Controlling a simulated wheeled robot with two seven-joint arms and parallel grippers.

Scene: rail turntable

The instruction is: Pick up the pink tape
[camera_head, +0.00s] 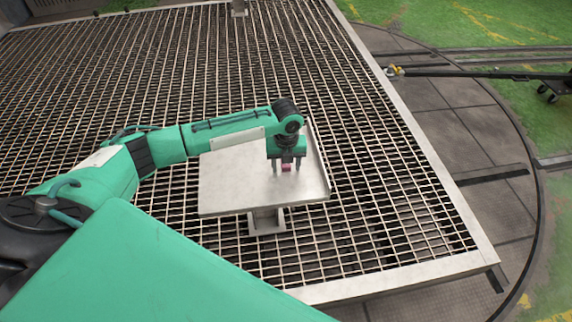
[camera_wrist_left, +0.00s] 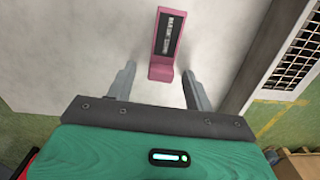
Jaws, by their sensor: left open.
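The pink tape (camera_wrist_left: 172,45) rests on the pale tabletop in the left wrist view, a pink piece with a black strip of white lettering. It lies just beyond and between the two fingertips of my left gripper (camera_wrist_left: 156,82), with a gap on each side. In the head view the left gripper (camera_head: 286,170) points down over the small table (camera_head: 235,185), and only a little of the pink tape (camera_head: 286,167) shows between the fingers. The left gripper is open and empty. My right gripper is not in view.
The small pale table has a raised edge on its right side and stands on a metal grating (camera_head: 385,190). A beige rim (camera_head: 440,160) borders the grating. The rest of the tabletop is clear. A dark rail arm (camera_head: 470,73) lies at the far right.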

